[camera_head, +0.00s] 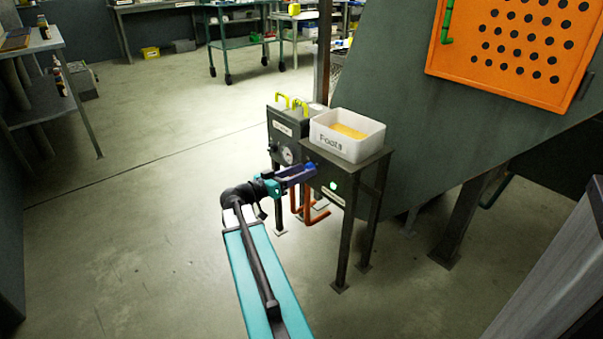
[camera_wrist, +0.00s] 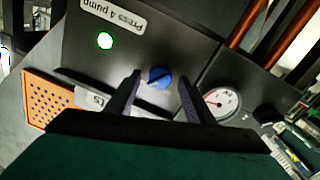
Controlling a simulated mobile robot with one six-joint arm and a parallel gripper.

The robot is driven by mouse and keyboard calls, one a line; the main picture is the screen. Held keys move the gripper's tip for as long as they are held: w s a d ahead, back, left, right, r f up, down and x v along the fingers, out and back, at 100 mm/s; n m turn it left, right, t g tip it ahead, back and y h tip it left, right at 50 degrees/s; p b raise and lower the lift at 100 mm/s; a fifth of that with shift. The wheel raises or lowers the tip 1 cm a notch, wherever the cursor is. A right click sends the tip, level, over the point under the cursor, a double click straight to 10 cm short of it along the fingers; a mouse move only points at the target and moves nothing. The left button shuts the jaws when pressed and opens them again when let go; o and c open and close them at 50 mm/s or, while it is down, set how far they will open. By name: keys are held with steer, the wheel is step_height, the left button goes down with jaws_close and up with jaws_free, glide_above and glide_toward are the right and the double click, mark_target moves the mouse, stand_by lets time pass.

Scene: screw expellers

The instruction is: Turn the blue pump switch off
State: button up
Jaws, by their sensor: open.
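The blue pump switch (camera_wrist: 159,77) is a round knob on a dark panel (camera_wrist: 150,30), in the middle of the wrist view. A label (camera_wrist: 113,14) on that panel reads "Press 4 pump", and a green light (camera_wrist: 104,41) beside it is lit. My gripper (camera_wrist: 158,80) is open, with one finger on each side of the knob. I cannot tell whether either finger touches it. In the head view my gripper (camera_head: 308,172) is at the front of the panel below the white bin, and the blue knob (camera_head: 310,168) shows only slightly at its tips.
A white bin (camera_head: 335,147) labelled "Foots" stands on the stand above the panel. A pressure gauge (camera_wrist: 221,102) and a black knob (camera_wrist: 267,113) are close to the right finger in the wrist view. Orange-red pipes (camera_head: 316,217) hang below. Open floor (camera_head: 130,230) lies to the left.

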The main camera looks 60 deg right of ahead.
steer(key=c, duration=1)
steer(key=shift+s+f+n+t+h+p, duration=0.1)
steer(key=shift+n+t+h+p, duration=0.15)
steer(key=shift+n+p, duration=3.05)
steer(key=shift+f+n+t+h+p, duration=0.25)
steer(key=shift+n+p, duration=1.25)
steer(key=shift+n, duration=3.5)
steer(key=shift+r, duration=0.1)
steer(key=o, duration=1)
